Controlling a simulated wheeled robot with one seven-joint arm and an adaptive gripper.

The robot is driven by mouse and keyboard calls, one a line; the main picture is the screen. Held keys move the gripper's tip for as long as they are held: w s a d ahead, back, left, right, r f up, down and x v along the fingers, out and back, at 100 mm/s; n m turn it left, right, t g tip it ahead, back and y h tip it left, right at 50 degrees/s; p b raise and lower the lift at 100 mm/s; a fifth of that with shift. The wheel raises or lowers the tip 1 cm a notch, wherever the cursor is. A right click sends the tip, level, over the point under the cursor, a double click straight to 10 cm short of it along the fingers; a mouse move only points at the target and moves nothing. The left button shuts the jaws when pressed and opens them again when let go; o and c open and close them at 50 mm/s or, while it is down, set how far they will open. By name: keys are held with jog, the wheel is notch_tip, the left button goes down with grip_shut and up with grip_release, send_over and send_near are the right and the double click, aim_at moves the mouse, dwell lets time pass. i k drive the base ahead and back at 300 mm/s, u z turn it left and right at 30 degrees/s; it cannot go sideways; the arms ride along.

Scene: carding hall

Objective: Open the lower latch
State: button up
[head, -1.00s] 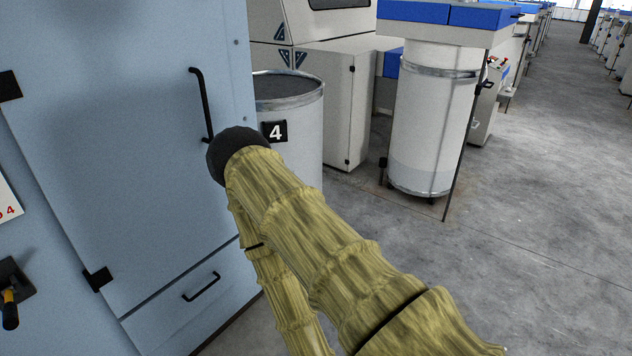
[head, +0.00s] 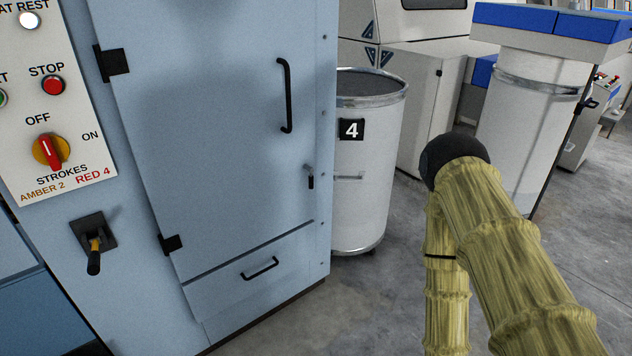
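The blue-grey cabinet door (head: 215,130) stands shut in the head view, with hinges on its left side. A small latch (head: 310,178) with a dark lever pointing down sits at the door's lower right edge, below the long black pull handle (head: 285,95). No other latch shows on that edge; the door's top is out of frame. My arm, in a yellowish sleeve with a black rounded joint, is at the right, apart from the latch. My gripper's fingers do not show.
A control panel (head: 60,110) with a red STOP button and a rotary switch is at the left, above a black lever (head: 94,243). A drawer (head: 225,295) lies under the door. A white can marked 4 (head: 365,200) stands close to the cabinet's right. Grey floor is open around it.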

aim_at(308, 168)
jog(key=u, duration=0.55)
jog(key=k, duration=1.35)
jog(key=u, duration=0.2)
jog(key=i, duration=0.3)
jog(key=z, duration=0.85)
jog(key=i, duration=1.4)
jog(key=u, duration=0.8)
jog(key=i, duration=0.45)
jog(key=u, duration=0.4)
